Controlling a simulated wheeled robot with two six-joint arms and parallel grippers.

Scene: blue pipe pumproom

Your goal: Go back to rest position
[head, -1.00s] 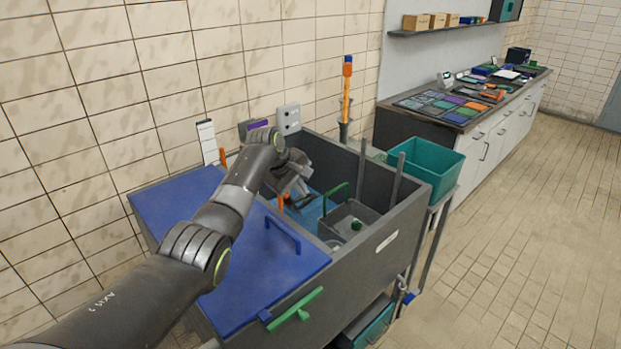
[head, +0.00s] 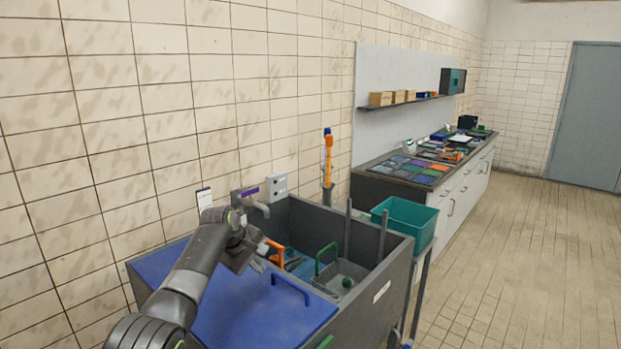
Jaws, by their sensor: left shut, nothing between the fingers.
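My left gripper (head: 262,256) is at the left side of the grey sink basin (head: 370,292), above the inner edge of the blue cover (head: 235,305). It is shut and holds nothing that I can see. My left arm comes in from the bottom left and passes over the blue cover. My right gripper is not in view.
The basin holds a grey basket with a green handle (head: 326,256) and an orange handle (head: 276,252). A tap (head: 256,205) is on the wall behind. A teal bin (head: 406,220) stands right of the basin. The tiled floor (head: 520,270) at right is clear.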

